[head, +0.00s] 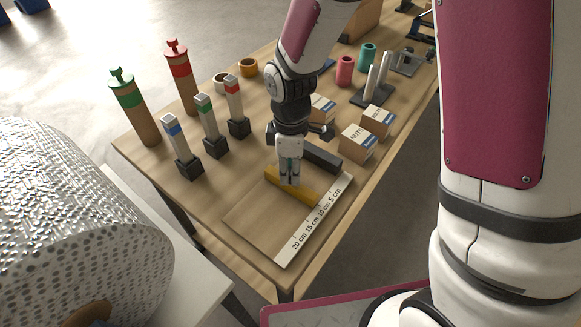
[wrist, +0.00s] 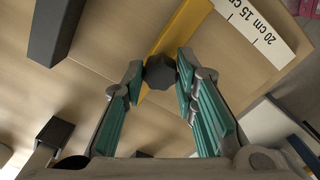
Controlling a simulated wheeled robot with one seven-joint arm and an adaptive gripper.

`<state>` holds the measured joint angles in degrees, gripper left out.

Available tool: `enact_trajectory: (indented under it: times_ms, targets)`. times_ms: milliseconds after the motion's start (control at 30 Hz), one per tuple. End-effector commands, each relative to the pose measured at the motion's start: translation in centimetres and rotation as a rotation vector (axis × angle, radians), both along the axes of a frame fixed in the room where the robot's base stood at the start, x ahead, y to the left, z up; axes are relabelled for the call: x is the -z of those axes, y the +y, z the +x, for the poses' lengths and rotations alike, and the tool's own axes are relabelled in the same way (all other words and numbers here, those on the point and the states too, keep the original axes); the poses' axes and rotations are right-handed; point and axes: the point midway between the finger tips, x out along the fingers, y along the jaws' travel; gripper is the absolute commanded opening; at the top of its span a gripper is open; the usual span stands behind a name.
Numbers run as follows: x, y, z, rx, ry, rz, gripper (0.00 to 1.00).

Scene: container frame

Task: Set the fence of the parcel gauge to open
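The parcel gauge is a flat wooden board (head: 258,222) with a white scale strip (head: 308,228) marked 5 to 20 cm. A yellow fence (head: 307,192) lies across it, its right end near the 10 cm label; it also shows in the wrist view (wrist: 186,27). A dark bar (head: 322,156) stands behind, apart from the fence. It is at upper left in the wrist view (wrist: 55,30). My gripper (head: 290,180) points down at the fence. In the wrist view its fingertips (wrist: 160,65) close in on both sides of the fence's dark knob (wrist: 160,73), with no clear gap.
Small cartons (head: 357,141) stand behind the gauge. Several posts with coloured bands (head: 207,123) stand to the left, with taller green-topped (head: 130,98) and red-topped (head: 181,75) tubes behind. The board in front of the fence is clear.

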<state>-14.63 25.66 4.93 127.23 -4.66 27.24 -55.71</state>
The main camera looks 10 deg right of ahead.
Motion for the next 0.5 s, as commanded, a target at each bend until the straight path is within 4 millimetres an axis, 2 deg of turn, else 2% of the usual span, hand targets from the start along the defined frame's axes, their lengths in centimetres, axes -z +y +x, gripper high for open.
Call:
enact_trajectory:
  times_ms: [267, 367, 500]
  targets:
    - [0.0, 0.5, -0.5, -0.003, 0.001, 0.0, 0.0]
    - [-0.1, 2.0, -2.0, -0.008, 0.002, -0.001, 0.0]
    - [-0.2, 4.9, -5.1, -0.011, 0.002, -0.001, 0.0]
